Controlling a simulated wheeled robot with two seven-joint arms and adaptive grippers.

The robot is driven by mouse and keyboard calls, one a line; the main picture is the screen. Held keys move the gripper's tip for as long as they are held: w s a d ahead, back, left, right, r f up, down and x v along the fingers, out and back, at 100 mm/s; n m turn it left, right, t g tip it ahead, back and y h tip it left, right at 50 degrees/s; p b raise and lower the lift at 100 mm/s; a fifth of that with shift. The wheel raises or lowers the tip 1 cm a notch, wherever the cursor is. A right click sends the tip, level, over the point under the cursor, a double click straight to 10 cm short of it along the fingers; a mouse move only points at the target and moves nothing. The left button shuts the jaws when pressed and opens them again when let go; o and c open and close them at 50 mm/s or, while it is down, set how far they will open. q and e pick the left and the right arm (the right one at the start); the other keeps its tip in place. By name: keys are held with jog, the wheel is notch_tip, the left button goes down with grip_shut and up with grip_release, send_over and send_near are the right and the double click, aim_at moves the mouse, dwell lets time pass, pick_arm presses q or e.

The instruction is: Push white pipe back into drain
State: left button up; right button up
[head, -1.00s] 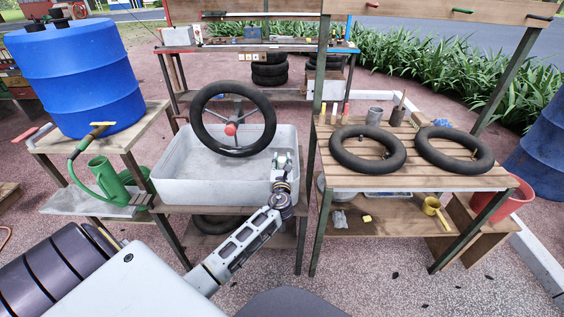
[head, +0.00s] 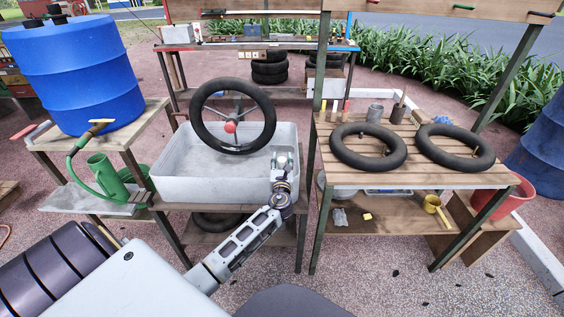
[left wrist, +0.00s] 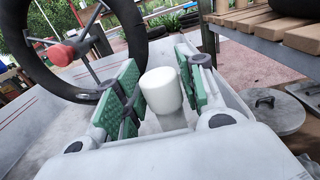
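The white pipe (left wrist: 161,91) is a short, upright white cylinder in the left wrist view. It stands between the two green finger pads of my left gripper (left wrist: 157,85). The right pad overlaps its edge in the picture; a narrow gap seems to show at the left pad, so firm contact is unclear. In the head view my left gripper (head: 284,165) is at the right end of the grey basin (head: 215,190), and it hides the pipe there. The drain is hidden. My right gripper is not in view.
A black tyre on a wheel stand (head: 268,125) rises from the basin, left of my gripper. A wooden table (head: 420,178) with two inner tubes (head: 368,148) stands close on the right. A blue barrel (head: 78,75) and green watering can (head: 106,178) are at the left.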

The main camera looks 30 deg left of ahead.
pick_arm(q)
jog(key=shift+o, duration=1.1)
jog(key=v, duration=1.2)
dwell(0.6)
